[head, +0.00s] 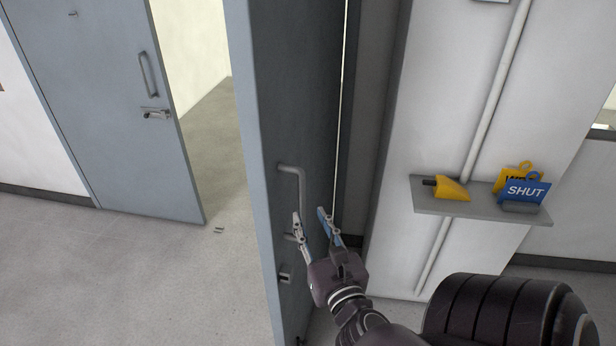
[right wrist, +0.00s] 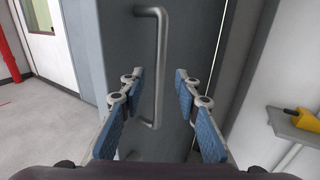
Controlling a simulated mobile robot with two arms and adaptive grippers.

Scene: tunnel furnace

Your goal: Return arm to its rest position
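My right gripper (head: 309,214) is open in the head view, in front of the edge and face of a grey door (head: 295,80). It also shows in the right wrist view (right wrist: 157,82), its two blue-padded fingers apart with nothing gripped. A grey bar handle (head: 302,183) is on the door just beyond the fingertips. In the right wrist view the handle (right wrist: 163,50) appears between the fingers; I cannot tell whether they touch it. My left gripper is not in view.
A second blue-grey door (head: 100,110) stands ajar at left. The floor (head: 110,280) at left is mostly clear.

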